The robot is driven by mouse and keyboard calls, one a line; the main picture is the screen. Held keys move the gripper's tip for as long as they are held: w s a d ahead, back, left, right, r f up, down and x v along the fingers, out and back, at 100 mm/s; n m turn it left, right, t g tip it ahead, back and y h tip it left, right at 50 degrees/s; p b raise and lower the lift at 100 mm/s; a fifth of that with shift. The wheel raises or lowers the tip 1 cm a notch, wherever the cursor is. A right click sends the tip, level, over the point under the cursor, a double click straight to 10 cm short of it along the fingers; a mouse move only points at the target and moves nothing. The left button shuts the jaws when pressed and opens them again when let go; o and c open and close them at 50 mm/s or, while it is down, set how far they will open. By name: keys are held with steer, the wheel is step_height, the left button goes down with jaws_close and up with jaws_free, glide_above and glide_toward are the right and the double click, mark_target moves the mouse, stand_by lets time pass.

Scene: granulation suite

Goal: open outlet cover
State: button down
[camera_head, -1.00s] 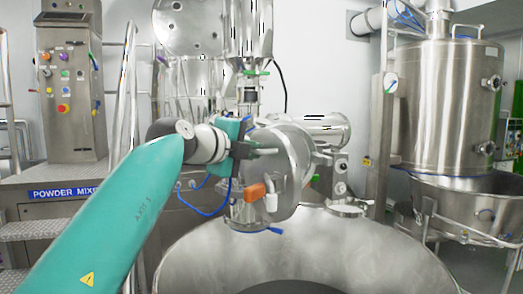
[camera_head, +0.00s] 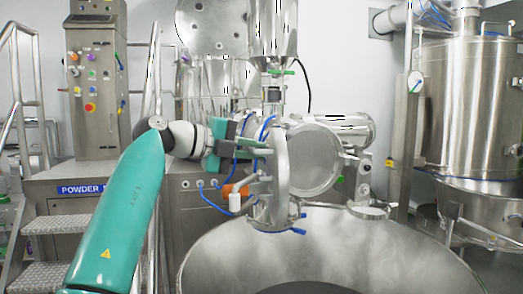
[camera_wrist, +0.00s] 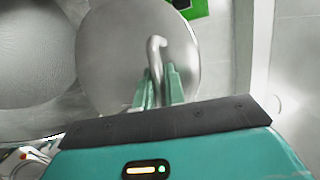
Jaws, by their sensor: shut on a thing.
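The outlet cover (camera_head: 281,178) is a round metal disc, seen almost edge-on in the head view. It stands swung away to the left of the round outlet (camera_head: 314,158), whose grey face now shows. In the wrist view the cover's disc (camera_wrist: 115,60) fills the upper middle, with a bent metal handle (camera_wrist: 156,52) on it. My gripper (camera_wrist: 160,92) has its green fingers closed on either side of this handle. In the head view my gripper (camera_head: 246,150) reaches the cover from the left; its fingertips are hard to make out there.
A large steel bowl (camera_head: 330,245) stands in front below the outlet. An orange and white fitting (camera_head: 236,196) and blue hoses hang below my gripper. A control cabinet (camera_head: 97,85) and steps (camera_head: 62,275) are at left; a steel tank (camera_head: 470,110) stands at right.

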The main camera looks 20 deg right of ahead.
steer(key=shift+w+a+g, duration=0.2)
steer(key=shift+a+g, duration=0.1)
steer(key=c, duration=1.5)
jaws_free()
steer(key=a+r, duration=0.1)
steer(key=a, duration=0.8)
steer(key=a+r, duration=0.1)
steer(key=a, duration=0.3)
steer(key=shift+s+a+r, duration=0.25)
steer(key=shift+r, duration=0.1)
